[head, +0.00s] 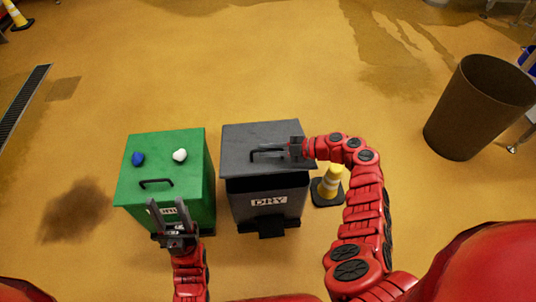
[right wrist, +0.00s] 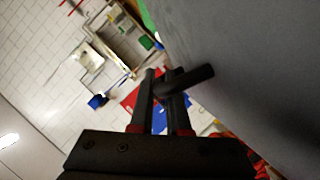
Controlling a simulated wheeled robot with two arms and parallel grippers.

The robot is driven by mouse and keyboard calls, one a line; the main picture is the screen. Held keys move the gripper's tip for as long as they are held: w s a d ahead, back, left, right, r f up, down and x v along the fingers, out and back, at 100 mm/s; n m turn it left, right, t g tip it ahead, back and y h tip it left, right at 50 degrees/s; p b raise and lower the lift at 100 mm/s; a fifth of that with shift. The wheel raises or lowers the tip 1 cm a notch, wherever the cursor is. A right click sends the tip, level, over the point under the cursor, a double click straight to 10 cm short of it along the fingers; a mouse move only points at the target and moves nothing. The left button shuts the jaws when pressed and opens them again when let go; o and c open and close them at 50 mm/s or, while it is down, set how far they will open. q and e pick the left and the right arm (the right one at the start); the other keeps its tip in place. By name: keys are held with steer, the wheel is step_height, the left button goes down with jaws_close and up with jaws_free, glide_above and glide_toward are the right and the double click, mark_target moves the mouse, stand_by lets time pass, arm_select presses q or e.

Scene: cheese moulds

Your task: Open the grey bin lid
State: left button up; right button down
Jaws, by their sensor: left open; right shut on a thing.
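The grey bin (head: 268,205), marked DRY, stands in the middle of the head view. Its grey lid (head: 250,137) has a black bar handle (head: 266,153) near the front edge. A dark band shows between the lid's front edge and the bin body, and the lid looks raised at the front. My right gripper (head: 290,149) is shut on the handle's right end. In the right wrist view the handle (right wrist: 192,79) passes between the fingers (right wrist: 160,78), beside the grey lid surface (right wrist: 250,60). My left gripper (head: 172,212) is open and empty before the green bin.
The green bin (head: 190,145) stands close on the left, its lid shut, with a blue lump (head: 138,158) and a white lump (head: 180,155) on top. A yellow and white cone (head: 331,184) stands right of the grey bin. A brown barrel (head: 480,108) stands far right. Floor behind is clear.

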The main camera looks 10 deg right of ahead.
steer(key=w+r, duration=0.1)
steer(key=r, duration=0.1)
steer(key=w+r, duration=0.2)
steer(key=shift+r, duration=0.1)
steer(key=shift+w+r+m+g+b, duration=0.3)
steer(key=shift+w+r+m+b, duration=0.25)
steer(key=shift+w+r, duration=0.35)
steer(key=c, duration=0.9)
jaws_free()
steer(key=shift+d+r, duration=0.1)
steer(key=shift+d, duration=0.05)
steer(key=p+v, duration=0.1)
steer(key=v, duration=1.6)
steer(key=shift+s+r, duration=0.1)
steer(key=shift+r, duration=0.05)
